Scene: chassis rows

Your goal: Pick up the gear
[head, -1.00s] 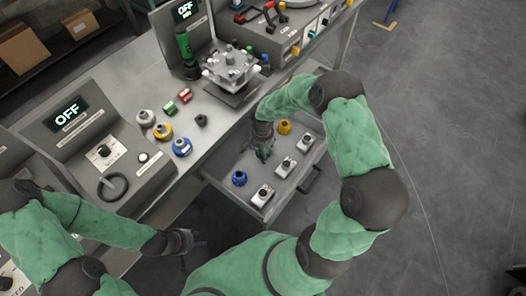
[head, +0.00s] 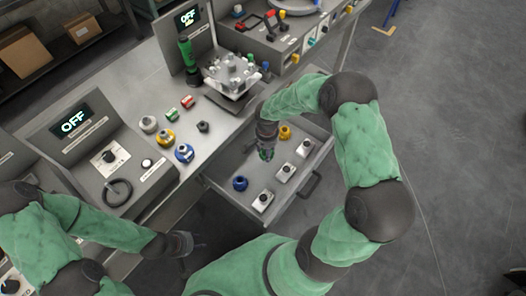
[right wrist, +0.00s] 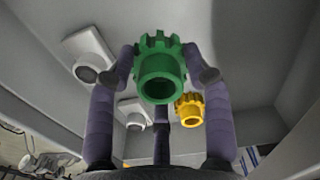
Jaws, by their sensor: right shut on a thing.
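A green gear (right wrist: 158,72) with a round hub is held between the fingers of my right gripper (right wrist: 160,75), its hub facing the wrist camera. In the head view the right gripper (head: 266,152) is over the open drawer (head: 232,168), and the green gear is mostly hidden by the gripper. A yellow gear (head: 285,132) and a blue gear (head: 240,183) rest in the drawer. The yellow gear also shows in the right wrist view (right wrist: 190,110). My left gripper (head: 190,245) hangs left of the drawer, open and empty.
More gears in white, yellow and blue (head: 184,153) stand on the bench, near red and green parts (head: 187,102). A metal fixture (head: 233,75) and panels reading OFF (head: 73,122) stand behind.

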